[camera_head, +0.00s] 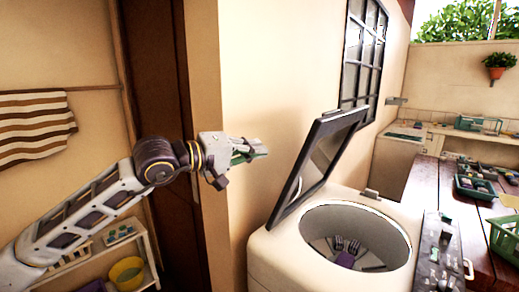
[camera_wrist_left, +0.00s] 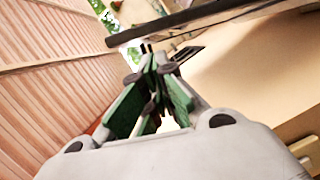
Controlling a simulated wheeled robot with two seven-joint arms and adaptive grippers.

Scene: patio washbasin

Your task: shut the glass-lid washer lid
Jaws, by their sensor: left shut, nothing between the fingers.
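The washer (camera_head: 265,262) is a cream top-loader at the lower middle of the head view. Its lid (camera_head: 318,162), a dark frame with a glass pane, stands open and tilted up at the left side of the round opening. Inside the drum (camera_head: 358,236) lie a purple item and some grey forked pieces. My left gripper (camera_head: 262,152) is shut and empty, to the left of the raised lid and apart from it in the head view. In the left wrist view its green-padded fingers (camera_wrist_left: 153,75) are together, and a dark bar crosses above them. My right gripper is not in view.
A control panel (camera_head: 438,250) is at the washer's right. Beyond it, a wooden table (camera_head: 470,215) holds green baskets (camera_head: 476,190). A wall and barred window (camera_head: 364,50) stand behind the lid. A shelf with a yellow bowl (camera_head: 127,271) is at lower left.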

